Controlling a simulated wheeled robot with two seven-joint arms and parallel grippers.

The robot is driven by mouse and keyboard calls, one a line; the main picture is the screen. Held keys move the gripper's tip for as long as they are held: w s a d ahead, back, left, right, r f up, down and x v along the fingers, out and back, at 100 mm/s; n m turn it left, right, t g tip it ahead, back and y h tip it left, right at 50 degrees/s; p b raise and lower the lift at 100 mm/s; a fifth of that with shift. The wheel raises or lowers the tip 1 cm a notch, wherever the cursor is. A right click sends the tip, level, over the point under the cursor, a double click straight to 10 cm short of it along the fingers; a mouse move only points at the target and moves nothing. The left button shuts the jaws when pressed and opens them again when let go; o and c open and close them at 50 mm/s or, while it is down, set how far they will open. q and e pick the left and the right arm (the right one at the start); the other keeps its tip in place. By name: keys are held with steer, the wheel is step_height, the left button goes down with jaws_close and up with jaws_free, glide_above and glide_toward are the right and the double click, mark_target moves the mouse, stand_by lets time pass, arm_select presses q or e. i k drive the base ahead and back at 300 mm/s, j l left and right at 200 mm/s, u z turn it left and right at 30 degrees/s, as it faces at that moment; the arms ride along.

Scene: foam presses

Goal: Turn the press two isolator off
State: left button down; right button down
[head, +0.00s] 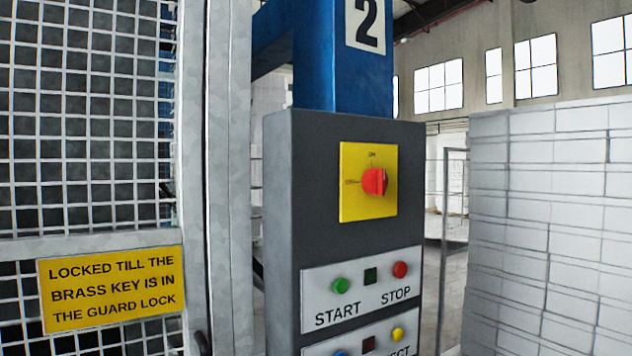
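The press two isolator is a red rotary knob (374,182) on a yellow square plate (354,209). It is on the upper front of a dark grey control box (300,228). The plate has ON at the top and OFF at the left. The knob's raised grip looks upright, in line with the ON mark. The box is mounted on a blue column (342,85) with a white number 2 sign (366,24) above. Neither of my grippers is in view, and nothing touches the knob.
Below the isolator are a green START button (341,285) and a red STOP button (400,269), with more buttons cut off underneath. A mesh guard (85,130) with a yellow sign (112,289) stands left. Pale stacked blocks (550,220) stand right. Space before the box looks clear.

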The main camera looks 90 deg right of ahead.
mark_target(374, 180)
steer(key=z, duration=3)
